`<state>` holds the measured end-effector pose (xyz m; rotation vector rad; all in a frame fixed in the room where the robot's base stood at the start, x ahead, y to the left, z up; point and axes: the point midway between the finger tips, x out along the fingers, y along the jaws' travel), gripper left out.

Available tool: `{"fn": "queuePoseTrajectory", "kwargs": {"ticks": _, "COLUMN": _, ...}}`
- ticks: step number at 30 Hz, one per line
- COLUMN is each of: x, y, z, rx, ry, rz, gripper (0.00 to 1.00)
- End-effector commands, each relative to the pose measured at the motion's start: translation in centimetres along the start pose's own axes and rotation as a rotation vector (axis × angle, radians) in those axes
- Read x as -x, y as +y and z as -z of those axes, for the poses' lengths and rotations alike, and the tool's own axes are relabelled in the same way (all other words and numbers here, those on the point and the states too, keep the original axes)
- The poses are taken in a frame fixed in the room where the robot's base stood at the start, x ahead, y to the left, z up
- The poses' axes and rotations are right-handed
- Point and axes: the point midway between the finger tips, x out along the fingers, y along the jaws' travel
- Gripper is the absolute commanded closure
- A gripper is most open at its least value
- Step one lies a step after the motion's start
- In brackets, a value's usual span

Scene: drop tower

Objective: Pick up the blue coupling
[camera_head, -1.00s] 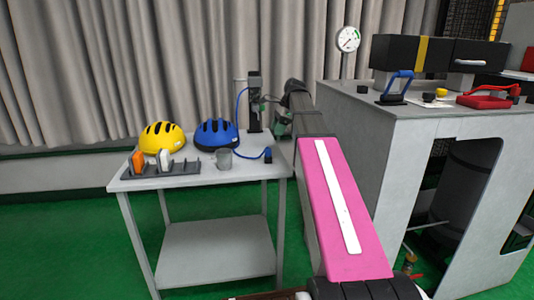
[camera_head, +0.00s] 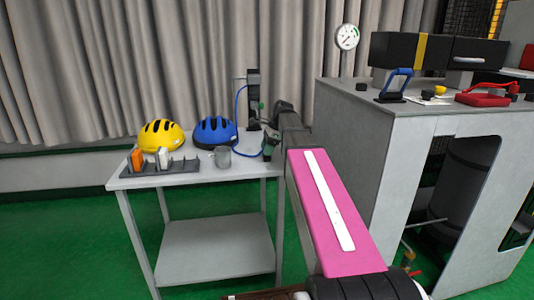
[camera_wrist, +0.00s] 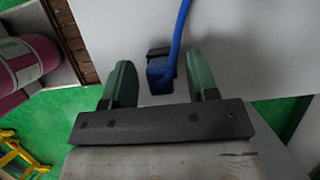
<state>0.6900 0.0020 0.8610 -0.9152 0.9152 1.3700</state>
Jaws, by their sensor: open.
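The blue coupling (camera_wrist: 160,72) has a dark end and sits on the pale tabletop, with a blue hose running from it in the wrist view. My gripper (camera_wrist: 160,68) is open, its two green fingers on either side of the coupling with visible gaps. In the head view my gripper (camera_head: 270,146) is low over the right end of the white table (camera_head: 190,176) and largely hides the coupling. The blue hose (camera_head: 238,108) loops up to a dark upright stand (camera_head: 253,98).
Blue (camera_head: 214,131) and yellow (camera_head: 161,135) helmets and a dark rack (camera_head: 172,166) share the table. A large grey cabinet (camera_head: 355,150) stands to the right of my arm.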

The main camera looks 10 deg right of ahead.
Motion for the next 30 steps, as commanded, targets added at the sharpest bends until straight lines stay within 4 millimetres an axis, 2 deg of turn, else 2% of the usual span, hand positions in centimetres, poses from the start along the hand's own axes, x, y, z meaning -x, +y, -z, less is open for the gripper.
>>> {"fn": "queuePoseTrajectory", "kwargs": {"ticks": 3, "x": 0.0, "y": 0.0, "z": 0.0, "rx": 0.000, "ry": 0.000, "rz": 0.000, "gripper": 0.46}}
{"fn": "queuePoseTrajectory", "kwargs": {"ticks": 4, "x": 0.1, "y": 0.0, "z": 0.0, "rx": 0.000, "ry": 0.000, "rz": 0.000, "gripper": 0.50}}
{"fn": "queuePoseTrajectory", "kwargs": {"ticks": 6, "x": 0.1, "y": 0.0, "z": 0.0, "rx": 0.000, "ry": 0.000, "rz": 0.000, "gripper": 0.72}}
{"fn": "queuePoseTrajectory", "kwargs": {"ticks": 8, "x": 0.1, "y": 0.0, "z": 0.0, "rx": 0.000, "ry": 0.000, "rz": 0.000, "gripper": 0.90}}
{"fn": "queuePoseTrajectory", "kwargs": {"ticks": 22, "x": 0.5, "y": 0.0, "z": -0.1, "rx": 0.000, "ry": 0.000, "rz": 0.000, "gripper": 0.90}}
{"fn": "queuePoseTrajectory", "kwargs": {"ticks": 30, "x": 3.0, "y": -0.1, "z": -1.2, "rx": 0.001, "ry": 0.000, "rz": 0.001, "gripper": 0.90}}
